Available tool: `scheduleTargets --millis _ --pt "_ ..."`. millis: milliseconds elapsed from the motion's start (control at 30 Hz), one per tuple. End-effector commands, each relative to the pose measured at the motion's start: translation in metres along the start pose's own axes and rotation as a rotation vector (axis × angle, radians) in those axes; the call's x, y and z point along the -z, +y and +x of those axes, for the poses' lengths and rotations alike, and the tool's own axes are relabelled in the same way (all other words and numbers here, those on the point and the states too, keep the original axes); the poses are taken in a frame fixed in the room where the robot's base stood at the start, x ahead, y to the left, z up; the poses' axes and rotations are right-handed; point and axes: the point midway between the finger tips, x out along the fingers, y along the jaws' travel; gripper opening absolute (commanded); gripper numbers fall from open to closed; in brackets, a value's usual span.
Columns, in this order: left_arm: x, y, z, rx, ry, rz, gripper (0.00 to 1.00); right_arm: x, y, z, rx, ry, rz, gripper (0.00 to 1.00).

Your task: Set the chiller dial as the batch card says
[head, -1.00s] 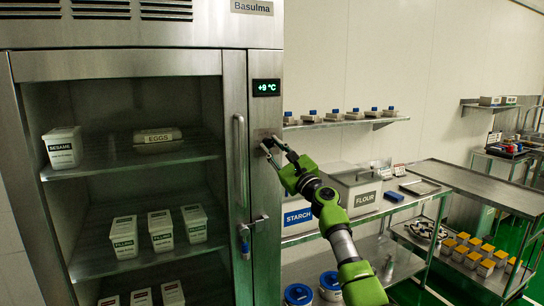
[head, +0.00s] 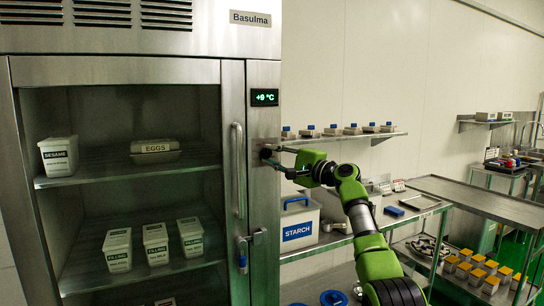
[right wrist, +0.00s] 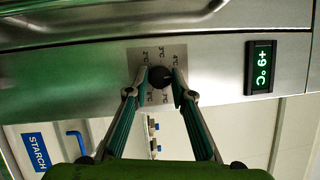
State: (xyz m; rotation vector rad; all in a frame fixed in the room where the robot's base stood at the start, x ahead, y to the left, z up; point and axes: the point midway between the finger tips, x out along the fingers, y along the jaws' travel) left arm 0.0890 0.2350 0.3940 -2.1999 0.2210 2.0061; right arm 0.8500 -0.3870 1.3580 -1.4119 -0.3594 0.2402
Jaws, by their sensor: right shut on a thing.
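The chiller is a tall steel cabinet (head: 235,90) with a glass door. Its green display (head: 264,97) reads +9 °C; it also shows, turned on its side, in the right wrist view (right wrist: 261,66). My right gripper (head: 268,158) reaches the dial from the right. In the right wrist view its fingers (right wrist: 157,88) are closed around the knob from both sides. No batch card can be read. My left gripper is not in view.
The door handle (head: 238,170) and a latch (head: 243,250) are left of and below my right gripper. A wall shelf (head: 345,140) with small boxes runs behind my arm. A starch bin (head: 298,228) stands below it on a steel table.

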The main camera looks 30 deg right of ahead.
Motion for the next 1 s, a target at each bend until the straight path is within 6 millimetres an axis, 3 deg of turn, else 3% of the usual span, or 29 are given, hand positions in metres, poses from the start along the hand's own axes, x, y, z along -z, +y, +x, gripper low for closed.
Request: scheduleTargets --millis 500,1000 --pt "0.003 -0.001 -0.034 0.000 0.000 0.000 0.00 -0.001 -0.006 0.001 -0.175 -0.023 -0.416 0.01" --pt "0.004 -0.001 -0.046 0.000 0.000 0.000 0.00 -0.001 -0.004 0.001 -0.248 -0.032 -0.592 0.01"
